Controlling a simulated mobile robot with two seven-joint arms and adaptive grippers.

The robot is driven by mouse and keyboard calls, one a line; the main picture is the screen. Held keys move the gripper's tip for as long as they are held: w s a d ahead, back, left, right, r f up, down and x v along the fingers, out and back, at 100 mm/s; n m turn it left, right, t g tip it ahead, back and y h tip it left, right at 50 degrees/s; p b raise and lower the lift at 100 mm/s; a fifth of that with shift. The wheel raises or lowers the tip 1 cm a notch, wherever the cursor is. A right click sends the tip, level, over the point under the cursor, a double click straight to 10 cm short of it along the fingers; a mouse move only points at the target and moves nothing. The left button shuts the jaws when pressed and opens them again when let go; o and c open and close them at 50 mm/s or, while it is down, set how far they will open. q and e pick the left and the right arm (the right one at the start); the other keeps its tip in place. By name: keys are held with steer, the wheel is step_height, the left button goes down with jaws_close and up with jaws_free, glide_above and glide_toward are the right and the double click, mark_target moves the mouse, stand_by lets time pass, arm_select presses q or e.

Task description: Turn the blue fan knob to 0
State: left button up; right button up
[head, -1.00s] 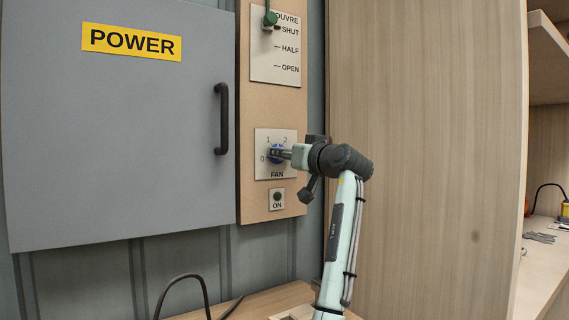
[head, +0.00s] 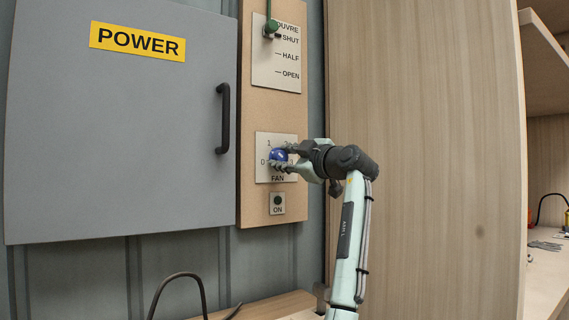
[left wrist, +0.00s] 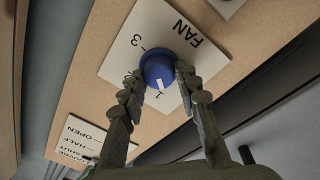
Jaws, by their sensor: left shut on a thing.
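The blue fan knob (head: 278,155) sits on the white FAN plate (head: 262,142) on the wooden strip. My left gripper (head: 282,158) is shut on the knob, one finger above and one below it in the head view. In the left wrist view the knob (left wrist: 157,67) sits between the fingertips of my left gripper (left wrist: 160,74). Its white pointer mark points at the 1 on the plate (left wrist: 122,67). The 3 shows there, while the 0 and 2 are hidden by the fingers. In the head view the 0 shows left of the knob. My right gripper is out of view.
The ON button (head: 277,202) is just below the fan plate. The louvre plate (head: 270,72) with its green-knobbed lever (head: 271,27) is above. A grey POWER door (head: 120,135) with a black handle (head: 223,118) stands left. A wooden panel (head: 430,150) is to the right.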

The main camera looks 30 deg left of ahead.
arm_select(q)
steer(key=n+b, duration=0.1)
steer(key=n, duration=0.4)
steer(key=shift+f+g, duration=0.1)
steer(key=shift+g, duration=0.2)
steer(key=n, duration=0.2)
steer(key=shift+n, duration=0.4)
steer(key=shift+n+g, duration=0.4)
steer(key=shift+n, duration=1.2)
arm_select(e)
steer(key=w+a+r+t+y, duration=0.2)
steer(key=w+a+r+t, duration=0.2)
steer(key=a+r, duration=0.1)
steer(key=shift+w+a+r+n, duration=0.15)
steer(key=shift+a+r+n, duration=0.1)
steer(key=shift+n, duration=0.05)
arm_select(q)
steer(key=o, duration=1.1)
steer(key=shift+o, duration=0.2)
steer(key=v, duration=1.2)
steer(key=shift+w+f, duration=0.1)
steer(key=shift+f, duration=0.05)
